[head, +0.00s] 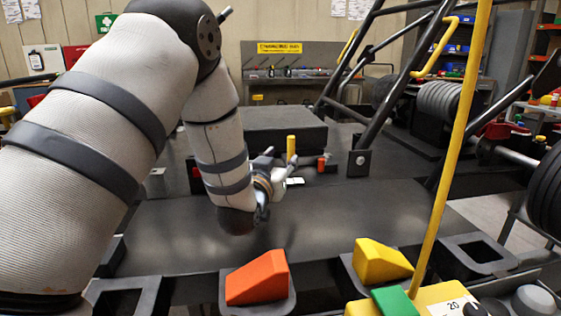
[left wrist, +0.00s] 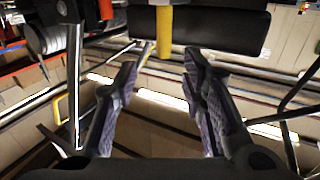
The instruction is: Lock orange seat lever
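My left gripper (head: 280,164) reaches over the dark flat kart deck (head: 330,225) from the left. Its fingers stand apart and empty in the left wrist view (left wrist: 161,74). A yellow upright post (head: 291,146) stands just beyond the fingertips. A yellow post also shows in the left wrist view (left wrist: 165,32), beyond the gap between the fingers. A small orange-red lever-like piece (head: 321,164) stands to the right of the gripper, apart from it. Whether it is the seat lever, and its lock state, I cannot tell. My right gripper is not in view.
An orange wedge (head: 257,278) and a yellow wedge (head: 381,262) sit in dark holders along the near edge. A tall yellow pole (head: 454,140) rises at the right. Black frame tubes (head: 388,85) slope above the deck. The deck's middle is clear.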

